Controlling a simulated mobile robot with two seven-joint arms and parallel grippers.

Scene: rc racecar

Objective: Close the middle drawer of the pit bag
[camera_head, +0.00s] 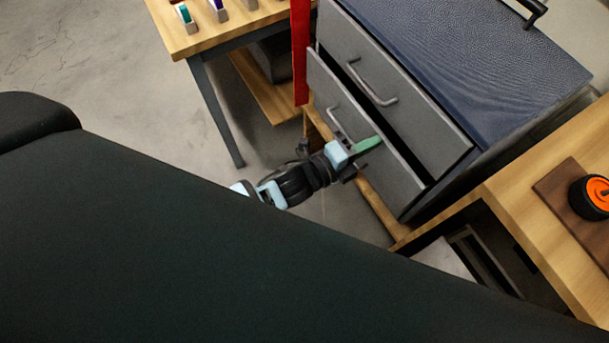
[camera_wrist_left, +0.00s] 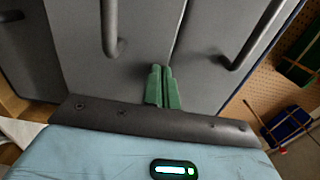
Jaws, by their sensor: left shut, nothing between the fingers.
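The pit bag (camera_head: 470,50) is a dark blue-grey cabinet with grey drawers and bar handles. Its middle drawer (camera_head: 400,184) stands out a little from the top drawer (camera_head: 385,80), with a dark gap above its upper edge. My left gripper (camera_head: 368,145) has green fingertips pressed together, with nothing between them. They are in front of the middle drawer, right of its handle (camera_head: 340,124). In the left wrist view the fingertips (camera_wrist_left: 161,85) overlap the middle drawer front (camera_wrist_left: 140,50) near its upper edge; contact cannot be told. My right gripper is not in view.
A wooden table (camera_head: 215,35) with small coloured items stands at the upper left. A red strip (camera_head: 300,50) hangs beside the bag. A wooden bench (camera_head: 535,215) at the right carries an orange-hubbed wheel (camera_head: 592,196). Open grey floor (camera_head: 110,70) lies at the left.

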